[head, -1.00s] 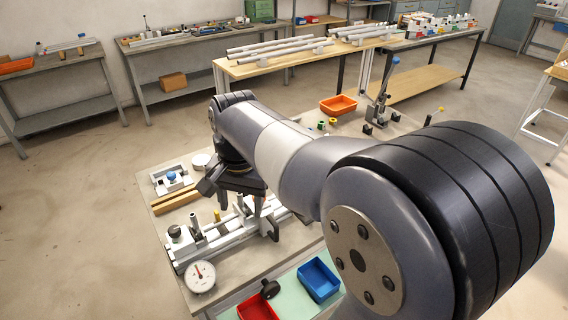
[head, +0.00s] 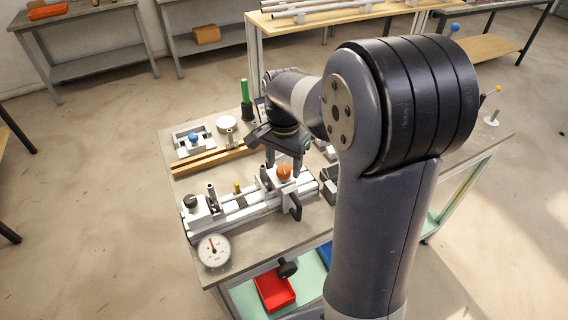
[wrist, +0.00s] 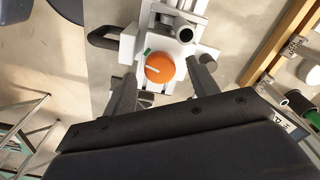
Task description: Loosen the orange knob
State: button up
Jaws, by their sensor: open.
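The orange knob (head: 284,171) sits on top of the clamp block at the right end of the grey frame jig (head: 238,213). In the wrist view the orange knob (wrist: 160,68) shows a white pointer line, with a small green mark on the block at its upper left. My gripper (head: 284,160) is above the right end of the jig, close to the knob. In the wrist view the open fingers of my gripper (wrist: 163,80) stand to the left and right of the knob, with gaps on both sides. Nothing is held.
A black handle (head: 295,207) sticks out from the jig near the knob. A dial gauge (head: 213,250) is at the jig's front left. A red bin (head: 273,289) is below.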

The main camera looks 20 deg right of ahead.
jog(key=shift+f, duration=0.55)
jog(key=c, duration=1)
